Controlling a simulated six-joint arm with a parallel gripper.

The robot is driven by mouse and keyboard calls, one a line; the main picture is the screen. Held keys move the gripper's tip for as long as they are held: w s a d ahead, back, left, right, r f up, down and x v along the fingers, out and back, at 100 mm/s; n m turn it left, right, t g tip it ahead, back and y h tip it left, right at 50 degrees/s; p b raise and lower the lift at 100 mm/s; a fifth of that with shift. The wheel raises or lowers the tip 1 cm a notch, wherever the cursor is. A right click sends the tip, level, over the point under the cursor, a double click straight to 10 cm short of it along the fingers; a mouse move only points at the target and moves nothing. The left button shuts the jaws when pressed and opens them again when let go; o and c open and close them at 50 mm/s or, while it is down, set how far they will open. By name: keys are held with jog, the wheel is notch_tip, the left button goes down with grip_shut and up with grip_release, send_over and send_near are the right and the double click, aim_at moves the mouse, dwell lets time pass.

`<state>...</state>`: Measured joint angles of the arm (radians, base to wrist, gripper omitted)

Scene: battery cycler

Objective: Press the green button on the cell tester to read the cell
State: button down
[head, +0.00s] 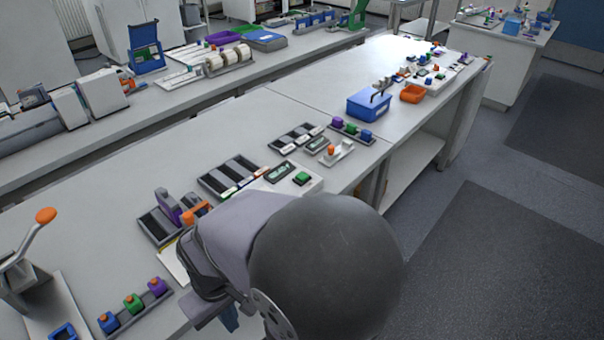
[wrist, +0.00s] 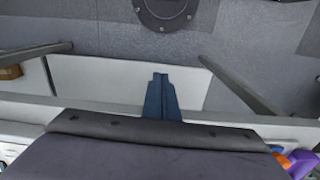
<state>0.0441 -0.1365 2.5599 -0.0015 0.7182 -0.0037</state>
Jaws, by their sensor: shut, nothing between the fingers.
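The cell tester (head: 315,184) is a pale, flat device on the bench, just beyond my arm in the head view. Its raised green button (head: 302,177) is uncovered, and a dark display lies to its left. My arm hides the near part of the tester. My gripper (wrist: 160,92) shows in the wrist view as two blue fingers shut together with nothing between them. It is over the bench's front edge, apart from the tester. In the head view my arm mostly hides it. The green button is not in the wrist view.
Dark slotted trays (head: 232,174) stand left of the tester. An orange-knobbed white fixture (head: 336,152) is to its right, with a blue box (head: 369,105) farther along. A lever press (head: 30,262) and a rack of coloured blocks (head: 132,305) are at near left.

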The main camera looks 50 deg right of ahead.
jog(key=s+d+r+m+y+p, duration=0.2)
jog(key=d+r+m+p, duration=0.2)
jog(key=d+m+p, duration=0.4)
jog(key=s+d+r+m+y+p, duration=0.2)
jog(key=s+d+r+m+p, duration=0.15)
jog(key=d+m+p, duration=0.45)
jog(key=w+d+m+t+h+p, duration=0.1)
jog(key=w+d+m+t+p, duration=0.1)
jog(key=w+d+m, duration=0.4)
jog(key=w+d+m+t+p, duration=0.15)
jog(key=w+d, duration=0.25)
jog(key=d, duration=0.5)
jog(key=w+d+r+m+t+h, duration=0.2)
jog(key=w+d+r+m+t, duration=0.3)
jog(key=m, duration=1.5)
jog(key=w+d+r, duration=0.3)
jog(key=w+r, duration=0.1)
jog(key=w, duration=0.1)
jog(key=shift+w+d+r+t, duration=0.2)
jog(key=shift+d+r+t, duration=0.1)
jog(key=shift+r+t, duration=0.05)
jog(key=shift+f+b, duration=0.2)
jog(key=shift+b, duration=0.2)
